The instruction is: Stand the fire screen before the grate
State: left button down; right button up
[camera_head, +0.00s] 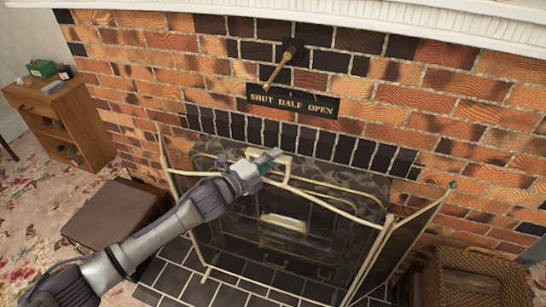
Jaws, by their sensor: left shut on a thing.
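The fire screen (378,250) has a pale gold frame, dark see-through panels and side wings angled outward. It is over the dark tiled hearth, in front of the fireplace opening. My left gripper (268,161) is shut on the top of the screen's frame, near the middle. The fingers partly cover the frame there. The grate shows only dimly behind the screen's panel, with a pale object (284,222) visible through it. I cannot tell whether all the screen's feet touch the tiles. My right gripper is out of view.
A wicker basket (434,284) stands close to the screen's right wing. A brown box-like stool (112,212) is at left, partly behind my arm. A small wooden cabinet (88,127) stands farther left. A "SHUT HALF OPEN" plate (292,104) with a lever (283,64) is on the bricks.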

pick_arm(q)
jog(key=shift+f+b, duration=0.25)
jog(key=shift+b, duration=0.2)
dwell(0.6)
jog(key=shift+f, duration=0.4)
dwell(0.8)
jog(key=c, duration=1.2)
grip_release()
jog(key=shift+s, duration=0.1)
jog(key=shift+o, duration=1.3)
jog(key=shift+f, duration=0.55)
jog(key=shift+o, duration=0.5)
jog(key=shift+r, duration=0.15)
jog(key=shift+r, duration=0.1)
